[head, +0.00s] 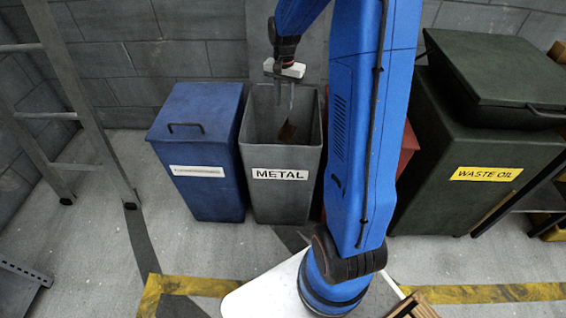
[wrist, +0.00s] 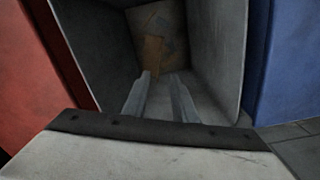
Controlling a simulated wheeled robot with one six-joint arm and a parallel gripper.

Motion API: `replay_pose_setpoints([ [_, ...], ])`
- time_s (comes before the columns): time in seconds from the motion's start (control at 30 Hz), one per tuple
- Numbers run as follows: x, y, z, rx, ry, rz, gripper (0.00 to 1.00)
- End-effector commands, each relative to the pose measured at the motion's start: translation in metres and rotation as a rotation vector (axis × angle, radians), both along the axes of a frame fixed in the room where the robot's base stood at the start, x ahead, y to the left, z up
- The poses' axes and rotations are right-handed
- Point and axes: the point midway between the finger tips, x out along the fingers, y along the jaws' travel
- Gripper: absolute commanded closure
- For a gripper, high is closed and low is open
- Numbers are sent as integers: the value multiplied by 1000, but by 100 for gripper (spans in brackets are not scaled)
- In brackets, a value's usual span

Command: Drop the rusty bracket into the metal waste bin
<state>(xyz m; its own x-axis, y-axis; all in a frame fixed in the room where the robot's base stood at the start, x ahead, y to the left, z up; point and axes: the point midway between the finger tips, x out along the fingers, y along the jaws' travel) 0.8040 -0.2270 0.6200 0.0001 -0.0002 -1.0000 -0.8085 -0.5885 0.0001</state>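The metal waste bin (head: 285,186) is a grey open-topped bin labelled METAL, standing in the row by the wall. My gripper (head: 284,103) points down into its mouth. In the wrist view its two fingers (wrist: 160,88) are apart with nothing between them. The rusty bracket (head: 288,131) shows as a brown piece inside the bin, below the fingertips and clear of them. In the wrist view a brown piece (wrist: 153,50) lies deeper in the bin, beyond the fingers. I cannot tell whether it rests on the bottom or is still falling.
A blue lidded bin (head: 200,150) stands left of the metal bin. A red bin (head: 408,150) is mostly behind my arm. A dark green waste oil container (head: 480,185) is at the right. A ladder (head: 75,80) leans at the left.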

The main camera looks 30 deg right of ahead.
Motion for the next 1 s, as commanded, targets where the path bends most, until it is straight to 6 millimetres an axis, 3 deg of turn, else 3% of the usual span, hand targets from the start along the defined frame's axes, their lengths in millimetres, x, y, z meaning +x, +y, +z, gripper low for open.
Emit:
replay_pose_setpoints([
  [0.27,0,0,1,0,0,0,75],
  [0.43,0,0,16,0,-1,0,75],
  [1.0,1,0,127,0,-3,0,75],
])
